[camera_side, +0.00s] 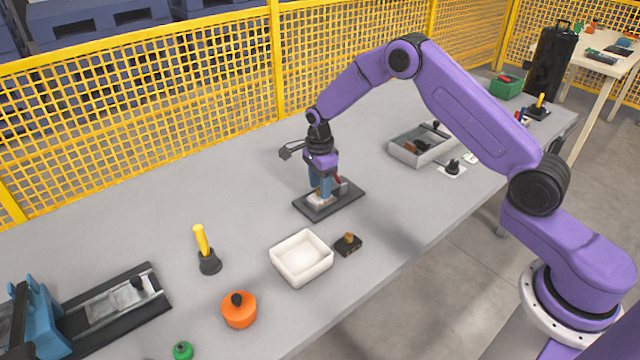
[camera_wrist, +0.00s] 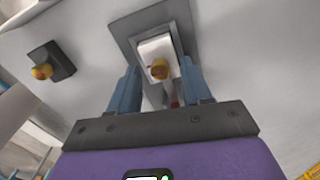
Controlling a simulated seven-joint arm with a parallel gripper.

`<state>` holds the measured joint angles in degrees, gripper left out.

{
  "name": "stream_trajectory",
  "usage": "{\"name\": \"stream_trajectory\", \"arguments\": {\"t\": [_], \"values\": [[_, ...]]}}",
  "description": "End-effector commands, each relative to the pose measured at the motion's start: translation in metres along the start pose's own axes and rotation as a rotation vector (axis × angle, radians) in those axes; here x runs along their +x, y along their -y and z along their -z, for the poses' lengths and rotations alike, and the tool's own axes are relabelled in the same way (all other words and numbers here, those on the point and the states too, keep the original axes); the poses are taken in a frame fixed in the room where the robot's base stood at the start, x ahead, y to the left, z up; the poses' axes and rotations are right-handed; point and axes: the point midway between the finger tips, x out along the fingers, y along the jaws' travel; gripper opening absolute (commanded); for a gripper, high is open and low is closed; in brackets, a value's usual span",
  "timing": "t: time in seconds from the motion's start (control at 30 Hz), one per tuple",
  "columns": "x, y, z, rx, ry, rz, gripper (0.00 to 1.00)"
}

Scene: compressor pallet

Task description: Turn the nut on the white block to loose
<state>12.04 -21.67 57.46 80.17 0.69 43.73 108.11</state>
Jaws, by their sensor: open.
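The white block (camera_wrist: 155,46) sits on a dark grey plate (camera_side: 341,204) on the table. A brass-coloured nut (camera_wrist: 159,69) is on top of the block in the wrist view. In the side view the block (camera_side: 318,200) is partly hidden by my fingers and the nut cannot be made out. My gripper (camera_side: 321,190) points down over the block with its blue fingers apart. In the wrist view my gripper (camera_wrist: 158,88) has one finger on each side of the block and nut; I cannot tell whether either touches. A red part (camera_side: 338,180) is beside the fingers.
A dark block with a brass nut (camera_side: 348,243) and a white tray (camera_side: 301,258) stand in front of the plate. A yellow-handled tool (camera_side: 203,250) and an orange pot (camera_side: 239,309) are left. A grey bin (camera_side: 422,146) is behind right.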

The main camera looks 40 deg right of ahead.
Motion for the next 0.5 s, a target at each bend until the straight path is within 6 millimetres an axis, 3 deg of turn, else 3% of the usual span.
{"name": "stream_trajectory", "arguments": {"t": [0.27,0.3,0.43,0.5], "values": [[0.0014,0.0004,-0.0001,0.0,0.0,0.002,0.48],[0.0014,0.0003,-0.0001,0.0,0.0,0.001,0.42],[0.0013,0.0003,-0.0001,0.0,0.0,0.001,0.0],[0.0013,0.0003,-0.0001,0.0,0.0,0.001,0.0]]}}
